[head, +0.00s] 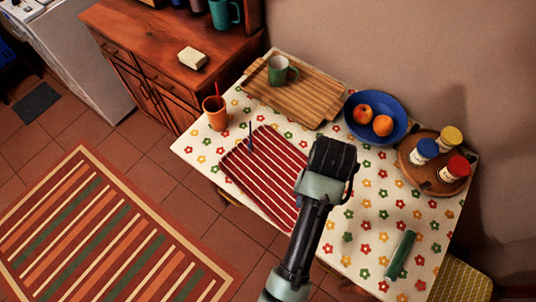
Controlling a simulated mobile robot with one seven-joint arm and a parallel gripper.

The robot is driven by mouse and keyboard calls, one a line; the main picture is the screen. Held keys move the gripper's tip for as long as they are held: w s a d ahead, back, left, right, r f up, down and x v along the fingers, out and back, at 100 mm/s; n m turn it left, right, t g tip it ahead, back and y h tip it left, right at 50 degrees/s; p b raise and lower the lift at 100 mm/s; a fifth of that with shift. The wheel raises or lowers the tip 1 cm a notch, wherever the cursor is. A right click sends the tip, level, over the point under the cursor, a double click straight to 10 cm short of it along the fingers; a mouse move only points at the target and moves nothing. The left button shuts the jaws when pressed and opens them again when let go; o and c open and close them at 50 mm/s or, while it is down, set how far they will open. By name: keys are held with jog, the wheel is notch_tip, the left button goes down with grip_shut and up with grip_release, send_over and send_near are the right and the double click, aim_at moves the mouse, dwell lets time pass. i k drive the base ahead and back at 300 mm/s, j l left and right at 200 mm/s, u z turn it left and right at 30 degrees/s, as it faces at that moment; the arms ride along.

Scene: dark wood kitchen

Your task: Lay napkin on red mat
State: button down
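The red mat (255,172) with thin white stripes lies flat on the flowered tablecloth, left of my gripper. A rolled green thing (401,255), which looks like the napkin, lies near the table's right front edge. My gripper (332,160) is over the table at the mat's right edge and hides part of it. I see the gripper from behind and above; its fingertips are hidden, so I cannot tell whether it is open or holds anything. A thin blue stick-like thing (250,137) shows at the mat's upper left edge.
An orange cup with a red stick (216,113) stands at the table's left. Behind are a wooden board (300,98) with a green mug (278,70), a blue fruit bowl (398,105) and a round tray (420,178) with jars. Bare cloth (365,225) lies right of my gripper.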

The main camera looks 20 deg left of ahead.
aim_at(286, 181)
jog(key=k+u, duration=0.1)
jog(key=u, duration=1)
jog(key=l+u, duration=0.1)
jog(key=u, duration=0.3)
jog(key=i+l+u, duration=0.1)
jog(key=u, duration=0.35)
jog(key=l+u, duration=0.15)
jog(key=u, duration=0.25)
jog(key=k+l, duration=0.1)
jog(key=l, duration=1.15)
